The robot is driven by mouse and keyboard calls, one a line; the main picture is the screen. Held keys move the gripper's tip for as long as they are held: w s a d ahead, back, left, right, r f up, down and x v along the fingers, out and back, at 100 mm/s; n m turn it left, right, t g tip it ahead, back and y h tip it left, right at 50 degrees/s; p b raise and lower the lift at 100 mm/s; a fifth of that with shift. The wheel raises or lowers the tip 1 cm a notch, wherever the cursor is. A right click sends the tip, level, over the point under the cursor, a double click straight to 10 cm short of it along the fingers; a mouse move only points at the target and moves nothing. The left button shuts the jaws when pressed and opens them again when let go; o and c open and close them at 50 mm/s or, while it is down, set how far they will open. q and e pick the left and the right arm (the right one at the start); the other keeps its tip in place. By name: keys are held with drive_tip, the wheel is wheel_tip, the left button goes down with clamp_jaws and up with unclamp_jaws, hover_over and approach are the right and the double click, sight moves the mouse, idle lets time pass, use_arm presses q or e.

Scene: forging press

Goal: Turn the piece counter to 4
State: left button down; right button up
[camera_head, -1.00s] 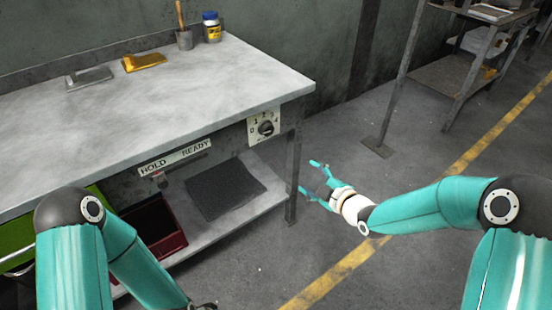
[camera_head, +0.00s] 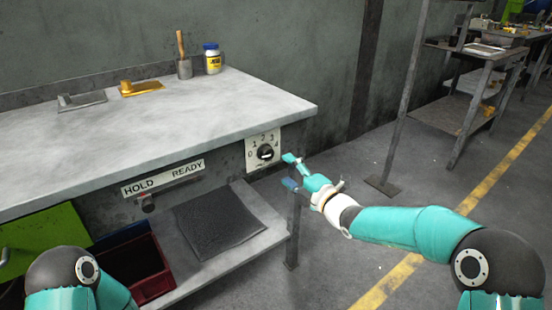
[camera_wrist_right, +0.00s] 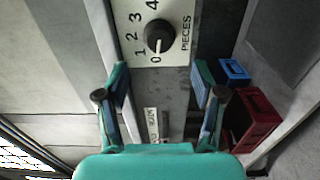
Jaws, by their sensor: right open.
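The piece counter is a white plate (camera_head: 276,138) with a black round knob (camera_head: 265,152) and numbers 0 to 4, at the right end of the bench front. In the right wrist view the knob (camera_wrist_right: 159,36) is ahead of the fingers, with a small light mark on its side toward 0. My right gripper (camera_head: 289,171) is open and empty, just right of and below the counter in the head view. In the wrist view its two fingers (camera_wrist_right: 160,82) are spread, apart from the knob. My left gripper is out of the picture.
A HOLD/READY slider plate (camera_head: 163,178) is left of the counter. The bench top (camera_head: 180,130) overhangs it. A lower shelf (camera_head: 262,240) carries a dark mat (camera_head: 218,222) and a red bin (camera_head: 155,283). A bench leg (camera_head: 293,230) stands beside my right gripper.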

sight(269, 155)
drive_tip(key=x, duration=0.9)
drive_tip(key=shift+r, duration=0.1)
drive_tip(key=c, duration=1.1)
